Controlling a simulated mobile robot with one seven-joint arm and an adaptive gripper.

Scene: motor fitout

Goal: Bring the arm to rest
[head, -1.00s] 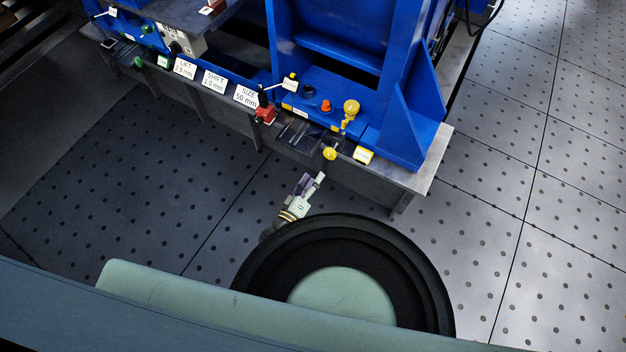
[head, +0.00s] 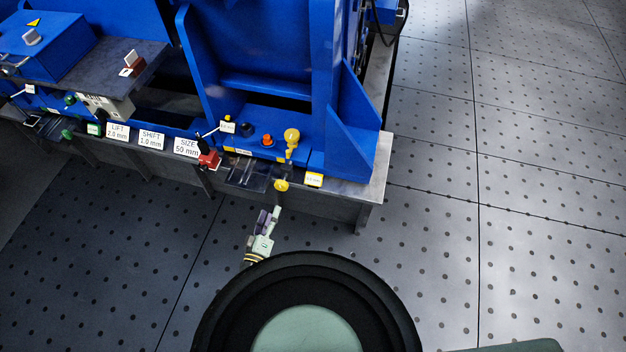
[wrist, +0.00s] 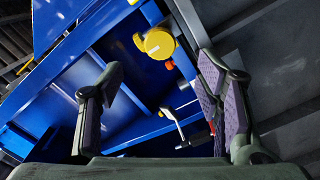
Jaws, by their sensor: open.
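My gripper (head: 268,219) is below the front edge of the blue machine's bench in the head view, partly hidden behind the round black and pale green part of my arm. In the wrist view my gripper (wrist: 160,105) has its two fingers wide apart, with nothing between the pads. A yellow knob (wrist: 158,43) shows beyond the fingers there, apart from them.
The blue machine (head: 262,50) stands on a grey bench (head: 375,185). Along its front are white labels (head: 187,148), a red block (head: 209,160), an orange button (head: 267,140) and yellow knobs (head: 291,136). The dotted floor (head: 540,220) to the right is clear.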

